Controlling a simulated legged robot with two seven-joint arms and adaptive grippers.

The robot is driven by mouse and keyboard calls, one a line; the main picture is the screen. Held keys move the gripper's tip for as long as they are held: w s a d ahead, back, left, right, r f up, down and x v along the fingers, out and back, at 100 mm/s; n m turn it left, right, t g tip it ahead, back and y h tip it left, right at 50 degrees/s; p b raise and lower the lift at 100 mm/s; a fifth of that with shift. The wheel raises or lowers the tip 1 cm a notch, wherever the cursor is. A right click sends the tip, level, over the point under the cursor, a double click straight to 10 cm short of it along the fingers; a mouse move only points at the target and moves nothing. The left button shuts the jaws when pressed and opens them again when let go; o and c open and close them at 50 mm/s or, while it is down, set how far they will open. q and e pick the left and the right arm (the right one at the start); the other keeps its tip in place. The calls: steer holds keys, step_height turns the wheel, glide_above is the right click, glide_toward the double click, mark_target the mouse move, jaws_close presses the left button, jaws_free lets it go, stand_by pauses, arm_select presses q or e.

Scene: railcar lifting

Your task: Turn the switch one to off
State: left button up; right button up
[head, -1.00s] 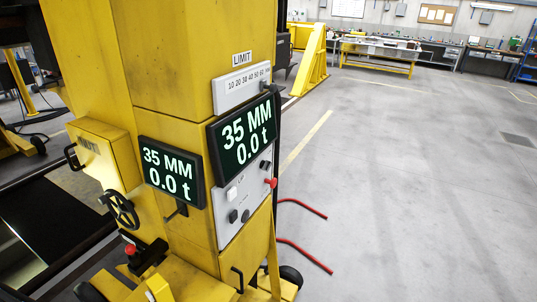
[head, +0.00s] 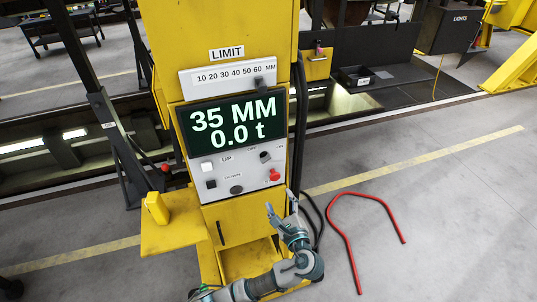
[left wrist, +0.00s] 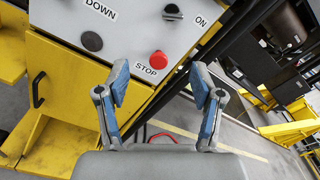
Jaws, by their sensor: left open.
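The yellow lifting jack's grey control panel (head: 238,187) faces me under a display (head: 232,127) reading 35 MM and 0.0 t. A black rotary switch (head: 265,157) sits at the panel's upper right. In the left wrist view the switch (left wrist: 172,12) is at the top edge, with ON printed to its right; its off label is not readable. A red STOP button (head: 274,175) is just below it. My left gripper (head: 280,203) is open and empty, below and in front of the panel, apart from the switch. Its two fingers (left wrist: 158,82) point toward the STOP button area. My right gripper is not in view.
A LIMIT slider scale (head: 230,75) is above the display. A bent red bar (head: 345,240) stands right of the jack. Open floor lies at the right.

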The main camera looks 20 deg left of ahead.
mark_target(267, 160)
arm_select(q)
steer(key=r+p+x, duration=0.2)
steer(key=x, duration=1.4)
steer(key=shift+w+d+r, duration=0.15)
steer(key=shift+w+d, duration=0.2)
steer(key=shift+d, duration=0.05)
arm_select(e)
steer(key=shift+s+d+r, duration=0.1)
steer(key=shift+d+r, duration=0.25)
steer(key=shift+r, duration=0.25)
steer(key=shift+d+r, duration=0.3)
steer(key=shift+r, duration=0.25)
arm_select(q)
steer(key=shift+a, duration=0.15)
steer(key=c, duration=1.1)
steer(key=shift+c, duration=0.2)
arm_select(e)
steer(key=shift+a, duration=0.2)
